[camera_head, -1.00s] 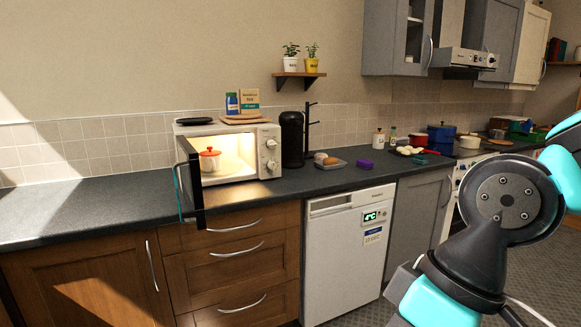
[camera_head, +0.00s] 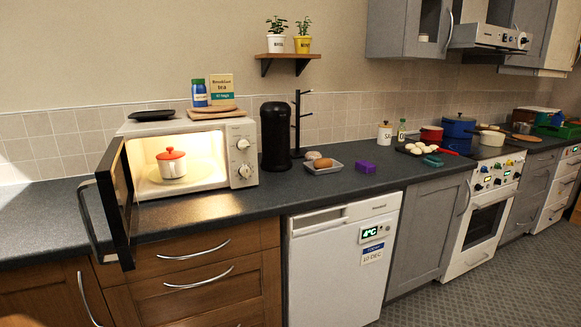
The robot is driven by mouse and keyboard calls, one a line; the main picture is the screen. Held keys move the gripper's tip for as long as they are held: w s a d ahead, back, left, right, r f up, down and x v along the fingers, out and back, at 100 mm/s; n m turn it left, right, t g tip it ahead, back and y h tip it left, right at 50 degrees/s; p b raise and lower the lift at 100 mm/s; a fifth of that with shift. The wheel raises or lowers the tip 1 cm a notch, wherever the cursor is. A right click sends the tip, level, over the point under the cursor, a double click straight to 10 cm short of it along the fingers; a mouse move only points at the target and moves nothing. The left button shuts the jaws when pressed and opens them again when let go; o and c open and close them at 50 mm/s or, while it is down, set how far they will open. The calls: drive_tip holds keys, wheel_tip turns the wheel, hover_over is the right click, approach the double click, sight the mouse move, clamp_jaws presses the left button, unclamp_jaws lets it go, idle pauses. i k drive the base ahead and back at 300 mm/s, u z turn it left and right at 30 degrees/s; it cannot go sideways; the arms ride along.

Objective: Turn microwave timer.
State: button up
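The white microwave (camera_head: 215,128) stands on the dark counter at the left. Its door (camera_head: 117,198) hangs open toward me, swung out to the left, and the inside is lit. A white pot with a red lid (camera_head: 172,164) stands on the plate inside. Two round knobs are on the panel at the right of the opening, the upper knob (camera_head: 243,144) and the lower knob (camera_head: 245,170). Which one is the timer is too small to read. My gripper is not in view.
A black canister (camera_head: 275,136) and a mug tree (camera_head: 298,125) stand close to the right of the microwave. A tray with food (camera_head: 322,168) and a purple block (camera_head: 366,167) lie further right. The open door juts past the counter edge. Floor (camera_head: 450,295) is free at the right.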

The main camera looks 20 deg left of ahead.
sight(245, 172)
drive_tip(key=z, duration=0.05)
drive_tip(key=i, duration=0.8)
drive_tip(key=u, duration=1)
drive_tip(key=i, duration=0.55)
drive_tip(key=u, duration=0.6)
